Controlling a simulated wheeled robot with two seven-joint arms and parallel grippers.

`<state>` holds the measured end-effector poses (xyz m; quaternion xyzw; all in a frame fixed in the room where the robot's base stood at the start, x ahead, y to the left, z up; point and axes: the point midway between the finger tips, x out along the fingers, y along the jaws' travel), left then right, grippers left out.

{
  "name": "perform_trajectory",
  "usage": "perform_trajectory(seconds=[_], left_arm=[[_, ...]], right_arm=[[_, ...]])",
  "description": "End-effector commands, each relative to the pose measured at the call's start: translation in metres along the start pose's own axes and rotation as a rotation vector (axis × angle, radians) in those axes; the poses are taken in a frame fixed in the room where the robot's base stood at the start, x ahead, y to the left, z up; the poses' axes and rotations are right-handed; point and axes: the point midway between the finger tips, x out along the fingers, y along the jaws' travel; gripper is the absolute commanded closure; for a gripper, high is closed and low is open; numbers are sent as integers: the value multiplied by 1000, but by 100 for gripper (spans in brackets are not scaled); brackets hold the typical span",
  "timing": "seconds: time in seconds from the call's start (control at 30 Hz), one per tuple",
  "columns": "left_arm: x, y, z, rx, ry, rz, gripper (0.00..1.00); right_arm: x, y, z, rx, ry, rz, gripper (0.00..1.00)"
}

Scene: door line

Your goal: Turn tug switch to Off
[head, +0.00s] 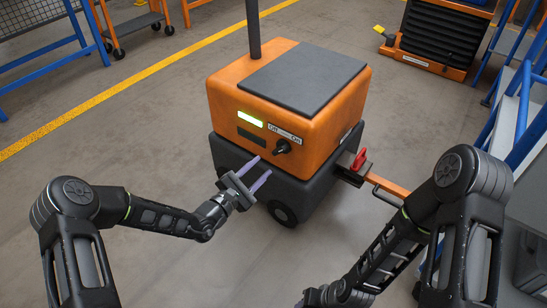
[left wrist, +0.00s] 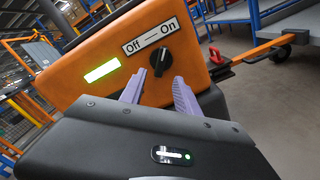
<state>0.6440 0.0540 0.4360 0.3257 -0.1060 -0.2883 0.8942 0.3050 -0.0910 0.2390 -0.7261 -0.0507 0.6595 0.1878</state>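The orange tug (head: 235,85) stands in the middle of the head view. Its black switch knob (head: 282,146) is on the front face, below a white Off–On label (head: 285,131). The knob (left wrist: 160,61) also shows in the left wrist view, its grip roughly upright with a slight lean; I cannot tell its exact setting. Off is at the label's left, On at its right. My left gripper (head: 264,165) is open and empty, its purple fingers pointing at the knob but apart from it. My right gripper (head: 310,298) is at the bottom edge, mostly cut off, its fingers not visible.
A lit green display (head: 250,118) is left of the knob. A red lever (head: 359,159) and an orange tow bar (head: 388,186) are at the tug's right. Blue racks stand at both sides. The floor left of the tug is clear.

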Motion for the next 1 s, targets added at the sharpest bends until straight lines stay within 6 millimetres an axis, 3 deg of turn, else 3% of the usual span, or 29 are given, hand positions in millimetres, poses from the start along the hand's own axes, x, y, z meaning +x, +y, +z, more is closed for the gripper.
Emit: perform_trajectory(seconds=[0.37, 0.8, 1.0], left_arm=[[4, -1, 1, -1, -1, -3, 62], [63, -3, 0, -1, -3, -4, 62], [78, -2, 1, -2, 0, -5, 62]], right_arm=[[1, 0, 0, 0, 1, 0, 64], [28, 8, -2, 1, 13, 0, 64], [32, 10, -3, 1, 17, 0, 64]])
